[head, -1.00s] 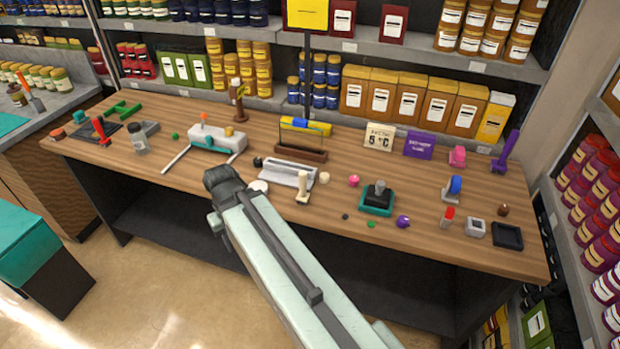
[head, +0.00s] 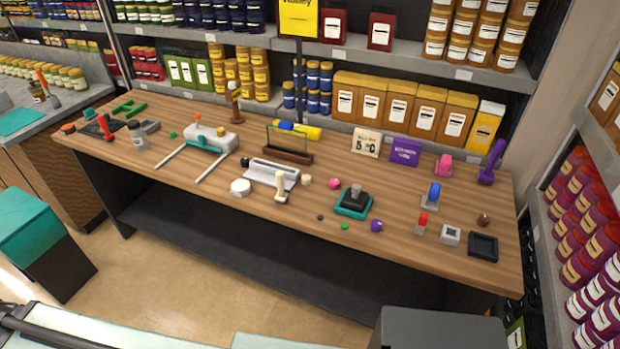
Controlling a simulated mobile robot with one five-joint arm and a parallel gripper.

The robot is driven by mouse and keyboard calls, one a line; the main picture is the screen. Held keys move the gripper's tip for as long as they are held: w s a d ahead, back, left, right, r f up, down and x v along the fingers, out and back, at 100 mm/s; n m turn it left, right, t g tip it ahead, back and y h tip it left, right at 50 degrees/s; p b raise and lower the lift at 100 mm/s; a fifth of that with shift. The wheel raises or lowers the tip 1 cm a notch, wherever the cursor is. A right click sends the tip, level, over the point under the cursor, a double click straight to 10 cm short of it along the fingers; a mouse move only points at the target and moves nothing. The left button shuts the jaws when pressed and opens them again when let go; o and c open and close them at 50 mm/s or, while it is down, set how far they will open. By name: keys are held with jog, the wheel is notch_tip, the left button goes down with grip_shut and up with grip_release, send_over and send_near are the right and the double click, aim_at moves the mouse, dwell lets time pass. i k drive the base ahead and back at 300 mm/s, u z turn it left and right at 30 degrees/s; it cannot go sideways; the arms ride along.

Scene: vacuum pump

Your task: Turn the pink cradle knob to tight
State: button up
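Two pink items are on the wooden workbench (head: 130,190). A small upright pink piece (head: 444,164) stands at the back right, beside a purple sign. A small round pink knob (head: 334,183) sits near the bench middle, left of a teal-based black device. I cannot tell for certain which is the cradle knob, nor its setting, at this size. My gripper is not in view. Only parts of my own body show along the bottom edge.
Around the pink items are the teal-based device (head: 353,201), a cream upright handle (head: 281,187), a purple knob (head: 377,226), a blue-topped piece (head: 432,195) and a tall purple tool (head: 492,162). Stocked shelves stand behind.

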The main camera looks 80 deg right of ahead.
aim_at(335, 183)
jog(key=z, duration=0.1)
jog(key=k, duration=0.55)
jog(key=z, duration=0.95)
jog(key=i, duration=0.5)
